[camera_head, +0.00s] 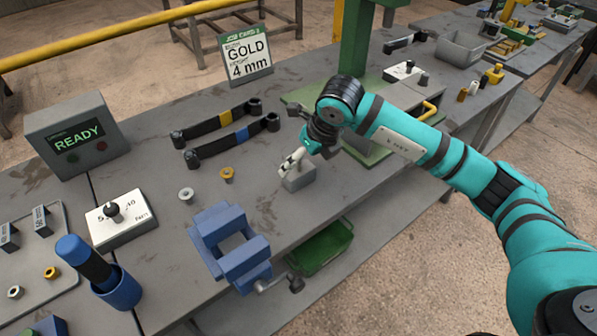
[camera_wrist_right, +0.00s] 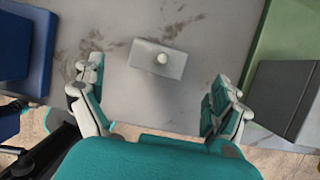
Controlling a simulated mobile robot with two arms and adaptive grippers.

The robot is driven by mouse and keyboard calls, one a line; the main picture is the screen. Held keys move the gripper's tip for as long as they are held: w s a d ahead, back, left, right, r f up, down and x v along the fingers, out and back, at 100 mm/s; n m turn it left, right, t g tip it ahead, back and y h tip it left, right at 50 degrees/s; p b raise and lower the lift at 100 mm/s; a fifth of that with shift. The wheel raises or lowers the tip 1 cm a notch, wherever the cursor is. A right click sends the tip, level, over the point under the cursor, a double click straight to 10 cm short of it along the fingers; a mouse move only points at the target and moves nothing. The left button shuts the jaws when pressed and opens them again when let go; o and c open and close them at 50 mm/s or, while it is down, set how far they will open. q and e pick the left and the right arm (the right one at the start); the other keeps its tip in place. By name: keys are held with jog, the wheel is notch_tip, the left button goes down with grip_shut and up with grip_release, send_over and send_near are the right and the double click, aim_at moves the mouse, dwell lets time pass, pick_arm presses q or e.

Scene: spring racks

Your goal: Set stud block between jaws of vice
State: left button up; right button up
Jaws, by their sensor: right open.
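The stud block is a small grey block (camera_head: 299,181) with a short stud on top, resting on the bench right of the vice. In the right wrist view the block (camera_wrist_right: 146,62) lies flat just beyond the fingertips, between their lines. My right gripper (camera_head: 292,161) is above the block, and one pale finger partly hides it. In the wrist view its two fingers (camera_wrist_right: 158,85) are spread wide with nothing between them. The blue vice (camera_head: 215,222) stands at the bench's front edge with an empty gap between its jaws. My left gripper is not in view.
A green machine base (camera_head: 365,153) is right of the block. A green bin (camera_head: 322,250) sits below the bench edge. Grey and gold rings (camera_head: 227,174), black bars (camera_head: 232,142), a white gauge box (camera_head: 121,222) and a blue cup (camera_head: 117,290) stand left.

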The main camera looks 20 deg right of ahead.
aim_at(300, 167)
jog(key=shift+x, duration=0.95)
jog(key=p+x, duration=0.1)
jog(key=x, duration=0.3)
jog(key=shift+a+f+p, duration=0.15)
jog(key=shift+f+p, duration=0.05)
jog(key=shift+p, duration=0.2)
jog(key=shift+w+f, duration=0.1)
jog(key=shift+f, duration=0.2)
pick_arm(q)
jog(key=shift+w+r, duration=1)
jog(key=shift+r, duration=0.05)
pick_arm(e)
jog(key=shift+c, duration=0.4)
jog(key=c, duration=1.6)
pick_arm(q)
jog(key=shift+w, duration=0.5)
pick_arm(e)
jog(key=shift+w+r, duration=0.1)
